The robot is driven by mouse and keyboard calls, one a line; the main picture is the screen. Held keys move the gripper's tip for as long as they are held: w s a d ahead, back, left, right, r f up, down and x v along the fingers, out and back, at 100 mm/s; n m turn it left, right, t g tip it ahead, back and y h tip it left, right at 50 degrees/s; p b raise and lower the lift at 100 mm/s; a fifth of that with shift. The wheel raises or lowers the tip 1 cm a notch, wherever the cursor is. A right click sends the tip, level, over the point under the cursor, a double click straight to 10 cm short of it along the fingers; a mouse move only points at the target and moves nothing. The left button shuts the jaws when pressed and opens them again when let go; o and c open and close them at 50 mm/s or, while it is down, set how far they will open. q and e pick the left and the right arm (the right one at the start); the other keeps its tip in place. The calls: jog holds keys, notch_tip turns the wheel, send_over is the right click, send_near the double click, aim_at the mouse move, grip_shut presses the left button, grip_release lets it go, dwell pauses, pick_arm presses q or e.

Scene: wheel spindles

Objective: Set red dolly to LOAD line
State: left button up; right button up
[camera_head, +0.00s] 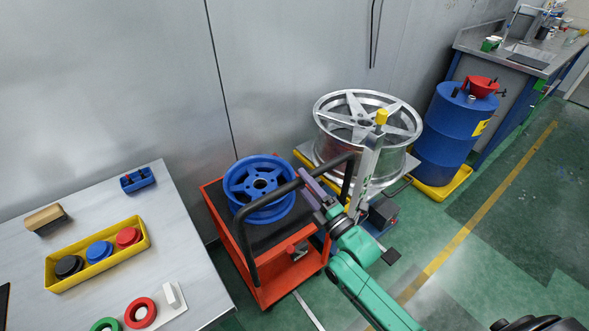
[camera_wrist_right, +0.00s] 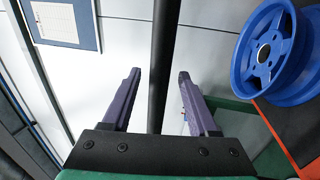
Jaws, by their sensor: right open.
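The red dolly (camera_head: 262,290) stands beside the table, with a dark top, a lower shelf and a blue wheel (camera_head: 259,188) on it. My right gripper (camera_head: 309,186), with purple fingers, is open at the handle's upper stretch. In the right wrist view the black handle bar (camera_wrist_right: 163,70) shows between the spread fingers (camera_wrist_right: 160,95), with gaps on both sides. A white strip (camera_head: 309,311) lies on the floor near the dolly's front; no LOAD lettering is readable. My left gripper is out of view.
A silver wheel (camera_head: 340,108) on a lift with a yellow-topped post (camera_head: 368,165) stands close right of the dolly. A blue drum (camera_head: 450,135) is farther right. The table (camera_head: 185,235) borders the left, the wall the back.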

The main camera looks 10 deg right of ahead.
jog(key=x, duration=0.4)
jog(key=shift+w, duration=0.1)
grip_shut()
dwell(1.3)
